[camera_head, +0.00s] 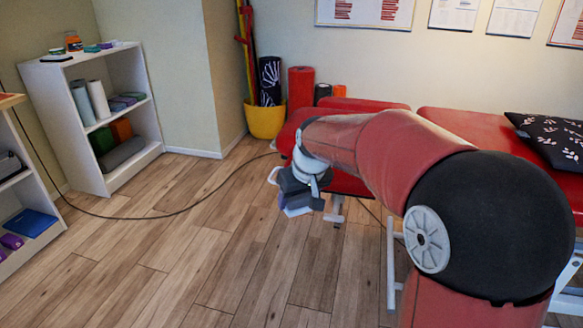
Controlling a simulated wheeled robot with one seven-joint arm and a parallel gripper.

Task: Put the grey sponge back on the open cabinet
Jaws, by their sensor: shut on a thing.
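My gripper (298,200) hangs over the wooden floor in the middle of the view, beside the red treatment table. It is shut on a small grey-violet block, the grey sponge (296,201), with a pale lower edge; the dark fingers hide part of it. A white open cabinet (66,110) stands against the wall at the left, well away from my gripper. Its top bears a jar (73,41), a dark-topped dish (56,58) and small teal and purple blocks (95,48). Its shelves hold rolls, folded cloths and coloured blocks.
A second white shelf unit (38,186) is cut off at the left edge. A dark cable (150,217) runs across the floor. A yellow pot (265,120) stands by the wall. The red table (455,121) lies behind my arm. Open wooden floor separates my gripper from the cabinet.

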